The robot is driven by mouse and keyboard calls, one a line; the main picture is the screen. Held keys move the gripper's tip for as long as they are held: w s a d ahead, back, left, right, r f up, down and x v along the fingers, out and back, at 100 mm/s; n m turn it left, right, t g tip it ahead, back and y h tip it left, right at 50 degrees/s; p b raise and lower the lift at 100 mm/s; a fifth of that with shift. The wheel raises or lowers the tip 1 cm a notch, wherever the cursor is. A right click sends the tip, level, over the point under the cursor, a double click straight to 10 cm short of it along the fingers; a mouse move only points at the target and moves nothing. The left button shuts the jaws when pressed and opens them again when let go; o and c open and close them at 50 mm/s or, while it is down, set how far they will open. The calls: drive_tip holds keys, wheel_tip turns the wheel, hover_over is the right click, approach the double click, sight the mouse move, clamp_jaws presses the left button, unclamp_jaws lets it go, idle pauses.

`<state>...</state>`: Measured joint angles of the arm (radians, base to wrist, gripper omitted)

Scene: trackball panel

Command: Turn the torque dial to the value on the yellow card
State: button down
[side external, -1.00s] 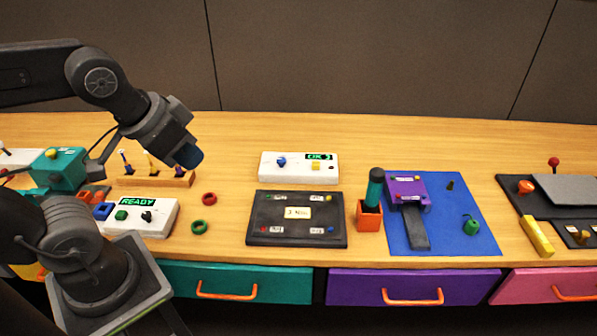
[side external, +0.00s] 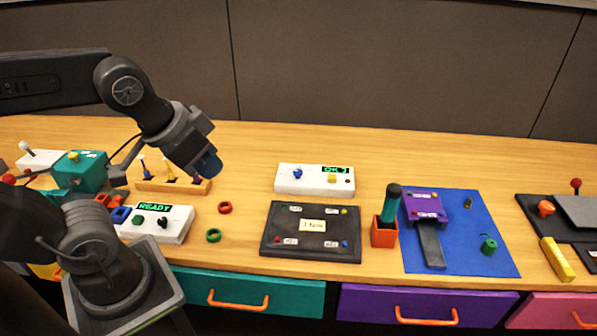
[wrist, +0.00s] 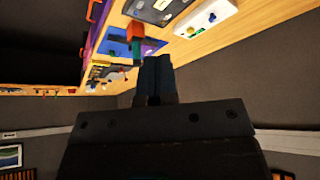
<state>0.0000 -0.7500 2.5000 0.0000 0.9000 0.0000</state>
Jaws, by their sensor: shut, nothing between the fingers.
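A cream-yellow card (side external: 312,226) with small print, which seems to read 3 Nm, lies in the middle of a dark panel (side external: 275,245). Small coloured parts and white labels sit near that panel's corners; the labels are too small to read. No dial is clearly marked as torque. A white box (side external: 315,189) behind the panel has a blue knob (side external: 298,173), a yellow part and a green display. My gripper (side external: 209,166) is shut and empty, in the air left of the white box. Its blue fingers (wrist: 154,78) are together in the wrist view.
A white box with a READY display (side external: 175,231), a red ring (side external: 225,208) and a green ring (side external: 213,236) lie below my gripper. An orange holder (side external: 384,235) with a green-topped cylinder stands right of the dark panel, beside a blue mat (side external: 480,255).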

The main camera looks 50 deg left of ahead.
sight(297, 171)
drive_tip(key=c, duration=1.9)
unclamp_jaws()
